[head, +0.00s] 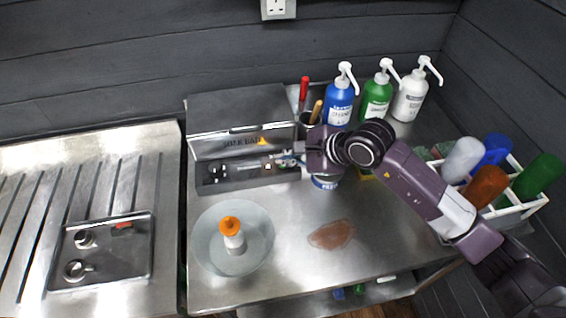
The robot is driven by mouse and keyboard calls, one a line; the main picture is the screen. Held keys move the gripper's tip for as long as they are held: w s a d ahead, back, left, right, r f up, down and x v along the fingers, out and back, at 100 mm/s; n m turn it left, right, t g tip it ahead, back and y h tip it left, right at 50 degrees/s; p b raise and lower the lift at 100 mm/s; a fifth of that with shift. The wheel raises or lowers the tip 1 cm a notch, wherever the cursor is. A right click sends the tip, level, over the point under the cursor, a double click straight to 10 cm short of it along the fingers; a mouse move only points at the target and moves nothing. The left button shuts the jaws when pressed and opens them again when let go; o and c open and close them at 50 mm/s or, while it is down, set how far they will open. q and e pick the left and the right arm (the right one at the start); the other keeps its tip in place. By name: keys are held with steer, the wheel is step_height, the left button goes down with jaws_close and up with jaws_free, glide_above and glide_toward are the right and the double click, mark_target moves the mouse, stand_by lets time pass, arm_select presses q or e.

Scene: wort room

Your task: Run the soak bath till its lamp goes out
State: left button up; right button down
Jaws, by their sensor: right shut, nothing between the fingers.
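The soak bath (235,108) is a steel box at the back of the bench with a label and an orange warning mark on its front. Its front panel has dark controls at the left and a small pale fitting near the right; whether a lamp is lit there is too small to tell. My right gripper (283,160) is shut and empty, its fingertips close to the right part of this panel; I cannot tell whether they touch it. The gripper and wrist hide the panel's right end. My left gripper is not in view.
A glass dish (207,256) holds an orange-capped bottle (232,236). A reddish-brown patch (331,235) lies on the bench. Blue (339,100), green (377,97) and white (410,98) pump bottles stand behind my arm. A white crate (508,222) of bottles is right; a tray (125,268) is left.

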steer(key=shift+r, duration=0.75)
steer(key=shift+r, duration=0.1)
steer(key=shift+r+p, duration=1.35)
steer(key=shift+r, duration=1.1)
